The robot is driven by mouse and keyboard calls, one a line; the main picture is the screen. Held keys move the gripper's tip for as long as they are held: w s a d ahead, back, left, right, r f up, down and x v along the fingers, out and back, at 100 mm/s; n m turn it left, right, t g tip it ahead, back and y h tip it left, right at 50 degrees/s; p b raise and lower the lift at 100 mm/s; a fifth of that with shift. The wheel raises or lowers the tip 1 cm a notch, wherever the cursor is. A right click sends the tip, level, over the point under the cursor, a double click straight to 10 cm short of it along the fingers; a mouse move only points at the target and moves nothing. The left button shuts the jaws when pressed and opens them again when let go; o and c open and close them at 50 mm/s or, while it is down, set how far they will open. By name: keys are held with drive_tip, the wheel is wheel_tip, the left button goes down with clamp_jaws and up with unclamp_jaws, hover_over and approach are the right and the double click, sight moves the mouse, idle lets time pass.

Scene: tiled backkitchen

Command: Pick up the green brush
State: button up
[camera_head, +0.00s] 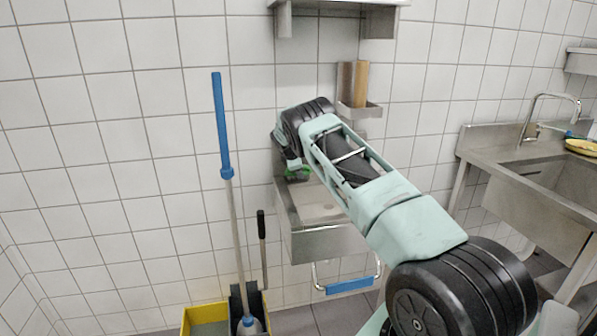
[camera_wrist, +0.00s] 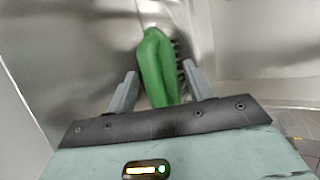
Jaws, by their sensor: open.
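The green brush (camera_wrist: 155,65) lies in the small steel basin, with dark bristles along its right side in the wrist view. In the head view only a bit of the green brush (camera_head: 297,173) shows beneath my wrist. My gripper (camera_wrist: 157,82) is open, with one finger on each side of the brush's near end. I cannot tell whether either finger touches it. In the head view my arm hides most of my gripper and the brush.
The small steel basin (camera_head: 335,243) hangs on the tiled wall. A blue-handled mop (camera_head: 222,130) stands left in a yellow bucket (camera_head: 186,322). A steel shelf (camera_head: 325,4) is above. A larger sink (camera_head: 545,190) is at right.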

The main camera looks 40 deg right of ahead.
drive_tip(key=shift+d+f, duration=0.1)
drive_tip(key=c, duration=0.8)
wheel_tip(320, 180, up, 18)
drive_tip(key=shift+r+b, duration=0.1)
drive_tip(key=shift+b, duration=0.65)
drive_tip(key=o, duration=0.3)
drive_tip(key=shift+c, duration=0.7)
